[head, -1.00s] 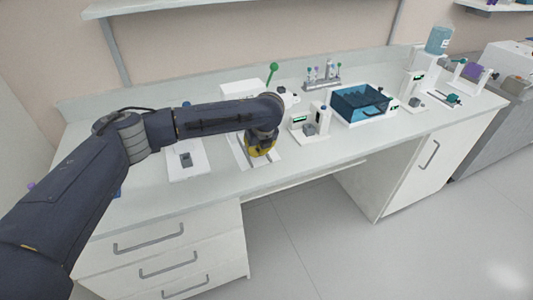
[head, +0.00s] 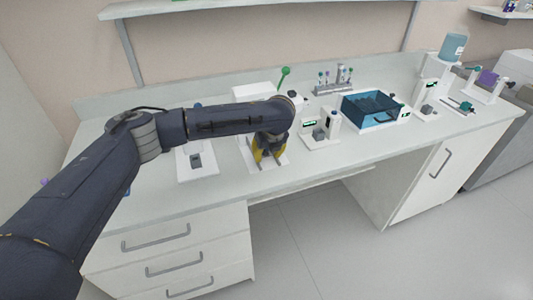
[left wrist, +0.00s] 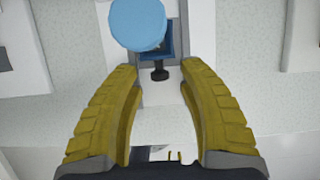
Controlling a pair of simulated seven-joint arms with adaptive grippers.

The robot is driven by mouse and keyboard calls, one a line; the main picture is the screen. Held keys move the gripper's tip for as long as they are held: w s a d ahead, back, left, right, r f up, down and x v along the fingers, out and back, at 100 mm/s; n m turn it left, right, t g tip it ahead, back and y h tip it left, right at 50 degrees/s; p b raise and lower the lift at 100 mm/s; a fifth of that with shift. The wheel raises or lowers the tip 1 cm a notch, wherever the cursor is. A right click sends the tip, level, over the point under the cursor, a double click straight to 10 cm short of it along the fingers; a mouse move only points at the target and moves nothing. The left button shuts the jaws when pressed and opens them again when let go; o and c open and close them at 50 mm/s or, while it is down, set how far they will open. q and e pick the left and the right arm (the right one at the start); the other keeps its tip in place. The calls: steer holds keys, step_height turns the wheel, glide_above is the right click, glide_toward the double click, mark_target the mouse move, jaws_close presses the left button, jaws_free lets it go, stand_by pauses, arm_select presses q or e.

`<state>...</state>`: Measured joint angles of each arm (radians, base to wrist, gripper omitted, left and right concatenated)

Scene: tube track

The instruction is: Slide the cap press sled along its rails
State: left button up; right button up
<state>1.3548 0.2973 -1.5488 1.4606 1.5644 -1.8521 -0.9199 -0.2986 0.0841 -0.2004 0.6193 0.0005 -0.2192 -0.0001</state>
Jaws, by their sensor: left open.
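My left gripper (head: 268,157) is open, its two yellow fingers pointing down over the white base plate (head: 284,160) of the press station. In the left wrist view the fingertips (left wrist: 158,72) are apart, with a small black knob (left wrist: 160,75) between them, near the tips. The knob sticks out from a dark blue block (left wrist: 174,42), which looks like the sled, on the white base. A round light blue disc (left wrist: 138,24) partly covers the block. I cannot see the fingers touching the knob. In the head view my arm hides the sled. My right gripper is not in view.
A lever with a green ball (head: 284,72) stands behind my wrist. A white plate with a grey block (head: 196,160) lies to the left. A small white device (head: 320,135) and a blue transparent bin (head: 371,110) stand to the right. The bench's front strip is clear.

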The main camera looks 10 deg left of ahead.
arm_select(q)
steer(key=v, duration=1.1)
steer(key=shift+s+r, duration=0.2)
steer(key=shift+r, duration=0.15)
